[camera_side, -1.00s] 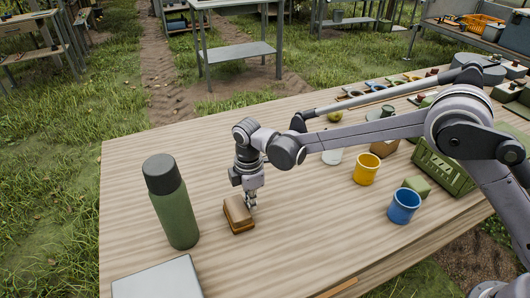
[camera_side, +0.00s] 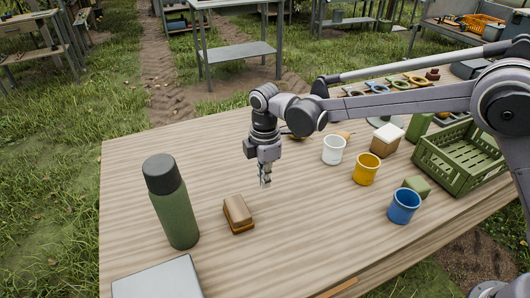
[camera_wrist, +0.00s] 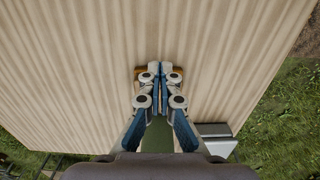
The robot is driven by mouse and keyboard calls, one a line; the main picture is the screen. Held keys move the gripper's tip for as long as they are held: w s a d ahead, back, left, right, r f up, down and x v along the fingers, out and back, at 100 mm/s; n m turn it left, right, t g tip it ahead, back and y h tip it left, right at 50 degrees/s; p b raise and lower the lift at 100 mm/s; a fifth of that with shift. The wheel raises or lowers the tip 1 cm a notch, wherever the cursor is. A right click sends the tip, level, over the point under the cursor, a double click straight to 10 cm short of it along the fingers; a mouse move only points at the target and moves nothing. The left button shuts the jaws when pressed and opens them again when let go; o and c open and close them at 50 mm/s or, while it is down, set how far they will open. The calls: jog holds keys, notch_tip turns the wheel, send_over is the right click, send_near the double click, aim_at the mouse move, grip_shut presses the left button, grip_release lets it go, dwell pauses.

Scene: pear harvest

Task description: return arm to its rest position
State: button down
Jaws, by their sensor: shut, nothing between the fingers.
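My gripper (camera_side: 265,181) is shut and empty, pointing down above the wooden table (camera_side: 180,150). In the wrist view its two fingers (camera_wrist: 160,68) meet at the tips. My arm reaches in from the right of the side view. A brown block-shaped thing (camera_side: 238,213) lies on the table, apart from the gripper, below and to its left. In the wrist view it shows only as brown edges (camera_wrist: 139,73) behind the fingers.
A green bottle (camera_side: 174,208) stands at the left. A white mug (camera_side: 333,150), a yellow mug (camera_side: 366,170) and a blue mug (camera_side: 403,207) stand at the right, by a green crate (camera_side: 452,172). A grey flat box (camera_side: 160,280) is at the front. The table's far left is clear.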

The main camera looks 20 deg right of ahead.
jog(key=s+d+r+m+t, duration=0.2)
jog(key=s+d+r+m, duration=0.2)
jog(key=d+r, duration=0.3)
jog(key=s+d+r+m+t, duration=0.1)
jog(key=s+d+r+m, duration=0.4)
jog(key=d, duration=0.3)
jog(key=s+d+f+m+t, duration=0.1)
jog(key=s+d+m+t, duration=0.3)
jog(key=s+d+m, duration=0.5)
jog(key=s+d, duration=0.1)
jog(key=s, duration=0.1)
jog(key=shift+s+d+f, duration=0.15)
jog(key=shift+s+f, duration=0.15)
jog(key=shift+s, duration=0.05)
